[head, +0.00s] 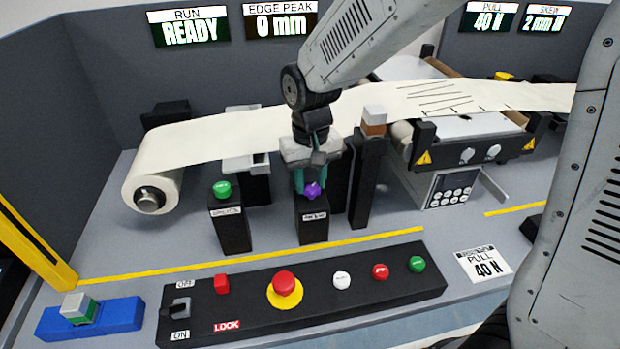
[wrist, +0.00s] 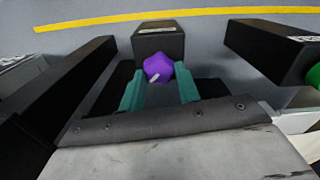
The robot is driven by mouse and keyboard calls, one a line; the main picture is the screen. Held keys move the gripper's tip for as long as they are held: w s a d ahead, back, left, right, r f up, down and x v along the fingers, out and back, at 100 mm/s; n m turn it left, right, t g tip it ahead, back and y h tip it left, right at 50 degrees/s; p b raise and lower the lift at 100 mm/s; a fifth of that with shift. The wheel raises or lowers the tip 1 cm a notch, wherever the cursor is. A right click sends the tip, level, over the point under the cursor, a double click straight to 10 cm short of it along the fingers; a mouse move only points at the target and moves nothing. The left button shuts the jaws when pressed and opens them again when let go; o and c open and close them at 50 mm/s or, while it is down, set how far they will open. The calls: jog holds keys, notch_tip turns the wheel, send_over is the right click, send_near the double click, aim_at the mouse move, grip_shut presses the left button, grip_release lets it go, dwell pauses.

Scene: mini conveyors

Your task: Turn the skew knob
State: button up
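The purple skew knob (head: 312,190) sits on top of a black post (head: 313,226) in the middle of the bench. My gripper (head: 311,183) points down over this post. Its two teal fingers stand apart, one on each side of the knob. In the wrist view the knob (wrist: 158,68) shows between the fingertips (wrist: 159,76), with a pale pointer mark on it. I cannot tell whether the fingers touch the knob or stand just clear of it. The post's label is too small to read. The skew display (head: 544,19) at the upper right reads 2 mm.
A post with a green knob (head: 222,189) stands left of the skew post. A taller black post (head: 368,180) stands close on the right. The pale web (head: 225,133) runs behind. A control box (head: 250,314) with several buttons lies in front.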

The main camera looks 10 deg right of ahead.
aim_at(309, 186)
jog(key=shift+n, duration=0.4)
jog(key=n, duration=0.3)
jog(key=shift+a+n, duration=0.1)
jog(key=shift+n, duration=1.8)
jog(key=o, duration=1)
jog(key=shift+c, duration=0.2)
notch_tip(309, 186, up, 8)
jog(key=shift+f, duration=0.1)
